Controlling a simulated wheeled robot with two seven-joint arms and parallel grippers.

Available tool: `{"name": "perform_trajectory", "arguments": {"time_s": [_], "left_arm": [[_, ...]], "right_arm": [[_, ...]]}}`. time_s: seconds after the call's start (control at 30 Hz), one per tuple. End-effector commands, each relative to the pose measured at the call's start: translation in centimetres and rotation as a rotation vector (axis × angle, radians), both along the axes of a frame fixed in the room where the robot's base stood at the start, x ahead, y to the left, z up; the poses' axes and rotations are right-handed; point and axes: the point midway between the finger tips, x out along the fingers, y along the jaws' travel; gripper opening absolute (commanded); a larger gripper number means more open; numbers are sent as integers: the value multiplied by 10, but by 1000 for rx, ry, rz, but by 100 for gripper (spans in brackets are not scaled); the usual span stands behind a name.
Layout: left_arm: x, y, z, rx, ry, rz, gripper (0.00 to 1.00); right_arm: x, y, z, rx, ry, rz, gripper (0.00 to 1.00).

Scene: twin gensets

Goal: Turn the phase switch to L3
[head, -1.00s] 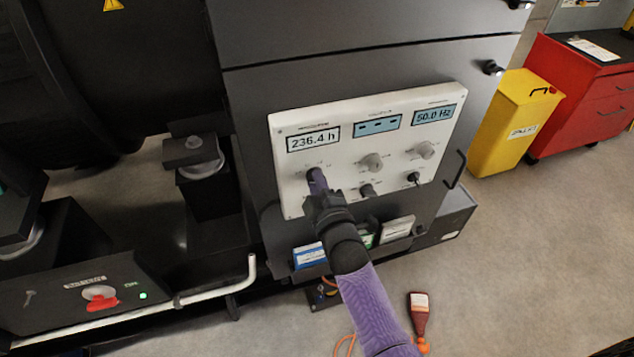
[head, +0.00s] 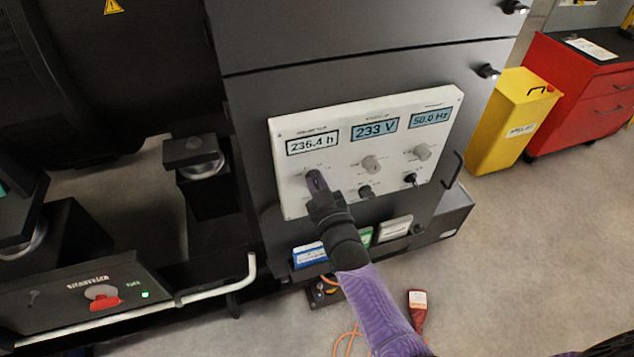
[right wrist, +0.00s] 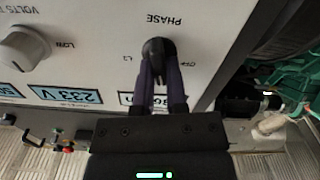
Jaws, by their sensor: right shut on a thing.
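The phase switch (right wrist: 157,46) is a dark knob under the upside-down word PHASE in the right wrist view. OFF is printed to its right, and a small label starting with L is to its left. My right gripper (right wrist: 161,75) is shut on the knob, a finger on each side, partly hiding it and the lower labels. In the head view my right gripper (head: 316,183) covers the switch at the left of the white panel (head: 340,170). I cannot tell exactly where the knob points. The middle display (head: 375,128) reads 233 V. My left gripper is not in view.
Grey knobs (head: 371,164) and small dark switches (head: 411,179) sit to the right on the panel. A dark cabinet handle (head: 453,169) sticks out beyond them. Cards (head: 310,254) stand in a holder below. A yellow bin (head: 513,120) and a red cabinet (head: 580,95) stand at the right.

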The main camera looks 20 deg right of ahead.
Motion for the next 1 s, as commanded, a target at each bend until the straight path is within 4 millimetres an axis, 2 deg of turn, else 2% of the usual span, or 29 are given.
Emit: {"name": "perform_trajectory", "arguments": {"time_s": [1.0], "left_arm": [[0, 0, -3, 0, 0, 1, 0]], "right_arm": [[0, -4, -3, 958, 35, 0, 0]]}}
